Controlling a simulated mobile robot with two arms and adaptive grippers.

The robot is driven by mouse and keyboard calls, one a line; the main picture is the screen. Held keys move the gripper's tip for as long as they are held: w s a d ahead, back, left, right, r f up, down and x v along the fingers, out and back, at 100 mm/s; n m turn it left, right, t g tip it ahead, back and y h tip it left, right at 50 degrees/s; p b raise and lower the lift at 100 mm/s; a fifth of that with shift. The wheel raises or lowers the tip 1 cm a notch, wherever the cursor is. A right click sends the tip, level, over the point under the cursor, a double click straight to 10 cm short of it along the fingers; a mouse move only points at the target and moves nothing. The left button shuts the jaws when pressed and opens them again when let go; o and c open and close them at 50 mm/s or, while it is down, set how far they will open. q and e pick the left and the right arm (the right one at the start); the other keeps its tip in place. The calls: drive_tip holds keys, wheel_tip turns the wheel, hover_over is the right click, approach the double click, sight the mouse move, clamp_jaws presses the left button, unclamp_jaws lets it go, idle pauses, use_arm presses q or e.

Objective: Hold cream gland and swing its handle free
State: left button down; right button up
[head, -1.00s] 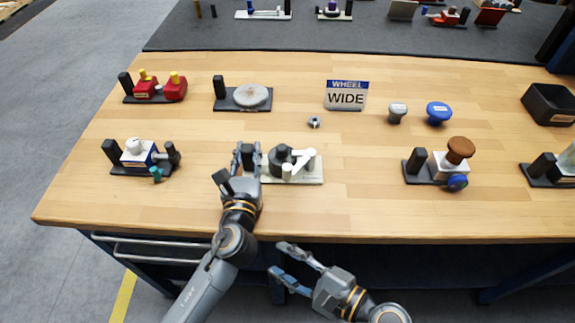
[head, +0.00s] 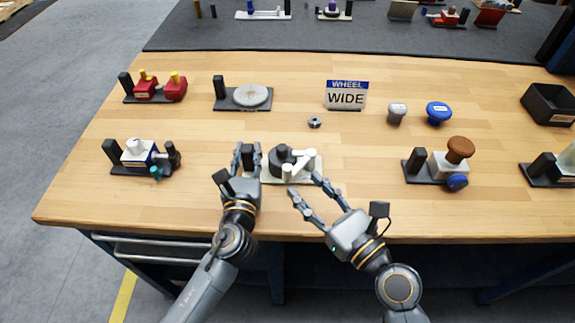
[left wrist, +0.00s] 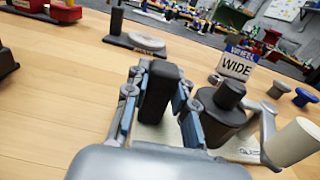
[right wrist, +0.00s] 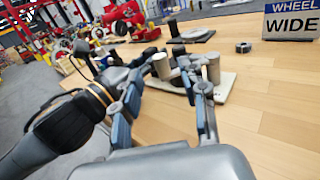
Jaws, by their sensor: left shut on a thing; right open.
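A black post (left wrist: 158,92) stands at the plate's left end. My left gripper (head: 246,155) is shut on this post, one finger on each side. My right gripper (head: 305,186) is open just in front of the handle, its fingers spread towards it.
A blue-and-white fixture (head: 140,152) stands to the left and a brown-knobbed one (head: 459,150) to the right. Behind are a grey disc fixture (head: 250,96), a small nut (head: 315,122), a WIDE sign (head: 346,96) and loose knobs (head: 438,113). The wood between is clear.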

sight(291, 171)
drive_tip(key=x, duration=0.7)
clamp_jaws()
